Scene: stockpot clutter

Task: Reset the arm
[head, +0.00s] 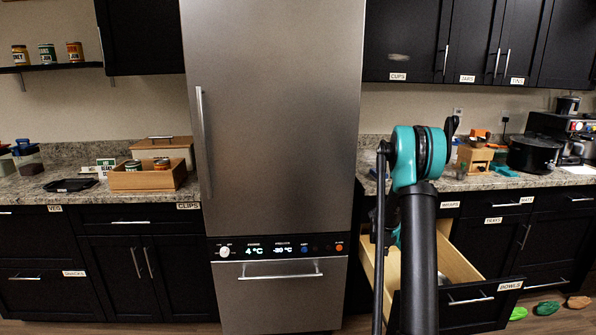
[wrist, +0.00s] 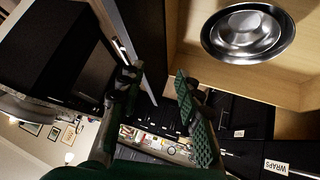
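My arm rises in the right half of the head view and bends over at a teal joint, in front of an open drawer. My gripper (wrist: 155,84) shows in the wrist view with its two dark green padded fingers spread apart and nothing between them. In the head view the gripper is hidden behind the arm. The open drawer (head: 462,262) is labelled BOWLS and has pale wooden walls. Shiny metal bowls (wrist: 248,32), nested together, sit in the drawer in the wrist view, apart from the fingers.
A steel fridge (head: 275,120) stands left of the arm. The right counter holds a black pot (head: 534,153) and a wooden grinder-like object (head: 475,155). The left counter holds a wooden box (head: 148,179) with cans. Green and brown items (head: 546,308) lie on the floor at right.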

